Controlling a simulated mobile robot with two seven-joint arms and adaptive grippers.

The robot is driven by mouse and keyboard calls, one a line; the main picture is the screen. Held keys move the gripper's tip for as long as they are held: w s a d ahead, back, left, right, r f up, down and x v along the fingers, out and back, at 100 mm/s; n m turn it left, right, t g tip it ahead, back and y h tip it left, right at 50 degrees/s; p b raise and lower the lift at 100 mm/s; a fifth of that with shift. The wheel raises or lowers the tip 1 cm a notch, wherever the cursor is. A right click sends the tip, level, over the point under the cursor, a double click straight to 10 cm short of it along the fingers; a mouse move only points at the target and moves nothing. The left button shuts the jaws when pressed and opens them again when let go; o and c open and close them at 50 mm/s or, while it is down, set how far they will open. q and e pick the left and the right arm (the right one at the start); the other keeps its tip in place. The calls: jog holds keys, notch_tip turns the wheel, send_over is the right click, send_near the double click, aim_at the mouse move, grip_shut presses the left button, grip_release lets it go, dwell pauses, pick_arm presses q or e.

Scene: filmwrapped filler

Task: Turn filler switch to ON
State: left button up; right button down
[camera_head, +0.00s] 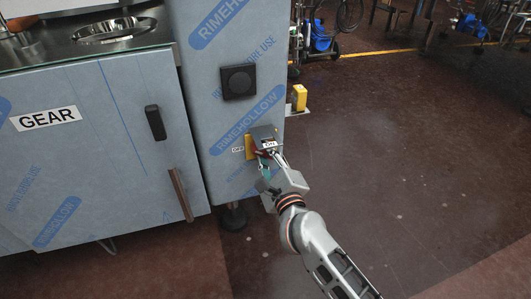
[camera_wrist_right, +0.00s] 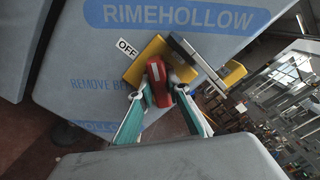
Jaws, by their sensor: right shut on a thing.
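The filler switch sits at the corner edge of the film-wrapped cabinet. Its yellow plate (camera_head: 250,147) has an OFF label (camera_head: 238,150) on the left and an ON label (camera_head: 270,145) on the right. In the right wrist view a red switch handle (camera_wrist_right: 157,82) stands out from the yellow plate (camera_wrist_right: 147,62), beside the OFF label (camera_wrist_right: 126,47). My right gripper (camera_head: 265,163) is at the switch, its fingers (camera_wrist_right: 161,92) shut on the red handle. The fingers partly hide the handle, and I cannot tell its exact setting. My left gripper is not in view.
A black square fitting (camera_head: 238,81) is above the switch. A GEAR-labelled door (camera_head: 95,150) with a black handle (camera_head: 155,122) is to the left. A yellow block (camera_head: 299,97) projects beyond the cabinet's right edge. The dark floor (camera_head: 400,170) on the right is clear.

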jog(key=m, duration=0.6)
jog(key=shift+f+m+p, duration=0.1)
jog(key=shift+m+p, duration=0.2)
jog(key=shift+p, duration=0.05)
jog(key=m, duration=0.3)
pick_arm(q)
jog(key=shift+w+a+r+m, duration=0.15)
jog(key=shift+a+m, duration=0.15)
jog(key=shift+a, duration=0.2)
pick_arm(e)
jog(key=shift+m, duration=0.5)
jog(key=c, duration=1.9)
grip_release()
